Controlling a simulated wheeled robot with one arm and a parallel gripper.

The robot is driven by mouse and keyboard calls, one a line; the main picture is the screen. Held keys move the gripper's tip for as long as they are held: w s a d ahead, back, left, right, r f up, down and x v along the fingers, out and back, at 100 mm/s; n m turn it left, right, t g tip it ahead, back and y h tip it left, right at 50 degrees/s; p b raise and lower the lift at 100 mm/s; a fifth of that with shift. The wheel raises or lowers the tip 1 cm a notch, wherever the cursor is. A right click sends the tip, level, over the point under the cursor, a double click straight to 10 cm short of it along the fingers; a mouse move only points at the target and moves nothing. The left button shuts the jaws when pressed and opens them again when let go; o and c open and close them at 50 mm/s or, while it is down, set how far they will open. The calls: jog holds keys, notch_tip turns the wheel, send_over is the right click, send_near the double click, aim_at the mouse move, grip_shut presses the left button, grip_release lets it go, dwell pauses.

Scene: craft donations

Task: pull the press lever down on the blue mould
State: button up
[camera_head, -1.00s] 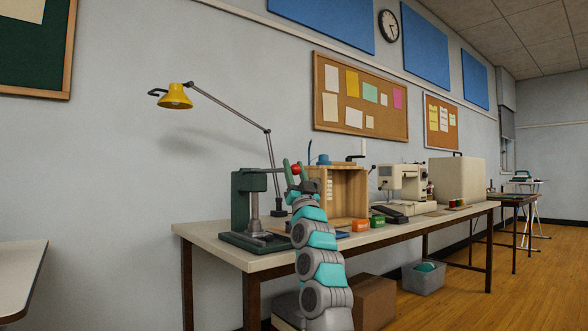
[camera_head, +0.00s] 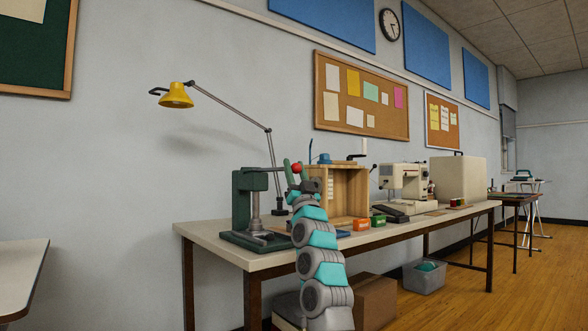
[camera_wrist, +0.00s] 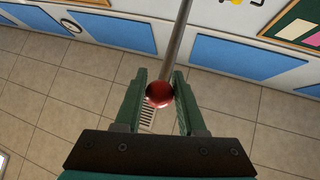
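The press (camera_head: 241,205) is a dark green frame with a grey column, standing at the left end of the table. Its lever ends in a red ball knob (camera_head: 297,168). In the wrist view the knob (camera_wrist: 159,94) sits on a grey rod (camera_wrist: 176,42) that runs up and away. My gripper (camera_head: 298,172) is at the knob, its two green fingers on either side. In the wrist view my gripper (camera_wrist: 160,88) looks open around the knob; firm contact on both sides does not show. I cannot make out a blue mould on the press base (camera_head: 258,240).
A wooden crate (camera_head: 350,190) stands right behind my gripper. A yellow lamp (camera_head: 176,96) reaches over the left side.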

jog(key=shift+o, duration=0.7)
jog(key=shift+w+d+f+h, duration=0.3)
jog(key=shift+w+d+f, duration=0.15)
jog(key=shift+w+f, duration=0.3)
jog(key=o, duration=0.3)
jog(key=shift+s+r, duration=0.25)
jog(key=shift+r, duration=0.05)
jog(key=shift+s+a+r, duration=0.2)
jog(key=shift+a, duration=0.05)
jog(key=shift+f, duration=0.1)
jog(key=b+v, duration=0.1)
jog(key=v, duration=0.6)
jog(key=shift+s+f+b, duration=0.15)
jog(key=shift+f+b, duration=0.05)
jog(key=shift+b, duration=0.15)
jog(key=shift+s+d, duration=0.1)
jog(key=shift+d, duration=0.05)
